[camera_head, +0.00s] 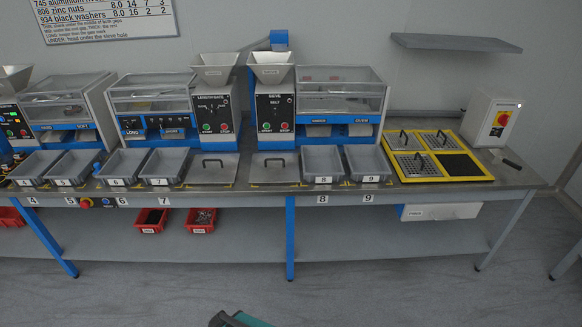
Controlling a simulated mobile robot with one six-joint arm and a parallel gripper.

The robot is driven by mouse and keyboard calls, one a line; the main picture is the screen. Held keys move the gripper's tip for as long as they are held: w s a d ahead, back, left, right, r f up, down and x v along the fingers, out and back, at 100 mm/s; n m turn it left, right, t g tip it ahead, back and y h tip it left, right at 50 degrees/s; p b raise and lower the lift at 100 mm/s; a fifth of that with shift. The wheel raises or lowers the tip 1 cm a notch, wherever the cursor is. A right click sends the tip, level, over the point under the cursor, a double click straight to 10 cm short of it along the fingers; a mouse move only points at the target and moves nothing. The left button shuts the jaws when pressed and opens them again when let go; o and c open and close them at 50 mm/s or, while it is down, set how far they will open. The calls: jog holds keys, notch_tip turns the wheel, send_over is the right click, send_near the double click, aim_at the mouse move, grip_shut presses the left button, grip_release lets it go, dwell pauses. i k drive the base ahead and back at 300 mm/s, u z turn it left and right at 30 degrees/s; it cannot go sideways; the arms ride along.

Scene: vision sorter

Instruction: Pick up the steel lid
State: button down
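Two flat steel plates with dark bar handles lie on the long bench. The left plate (207,176) is in front of the length gate machine, and the right plate (274,175) is in front of the sieve machine. Both look like steel lids, and I cannot tell which one the task names. What lies under them is hidden. My gripper's fingers do not show. Only a dark and teal part, probably of my arm, appears at the bottom edge, well short of the bench.
Grey bins 6 (122,164), 7 (163,166), 8 (322,163) and 9 (367,161) flank the plates. A yellow frame (441,178) with handled perforated plates is at right. Red bins (201,221) sit on the lower shelf (355,238). The floor in front is clear.

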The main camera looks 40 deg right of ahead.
aim_at(278, 167)
jog(key=u, duration=1.05)
jog(key=k, duration=0.1)
jog(key=z, duration=2.3)
jog(key=k, duration=0.9)
jog(key=u, duration=0.2)
jog(key=i, duration=0.6)
jog(key=z, duration=0.05)
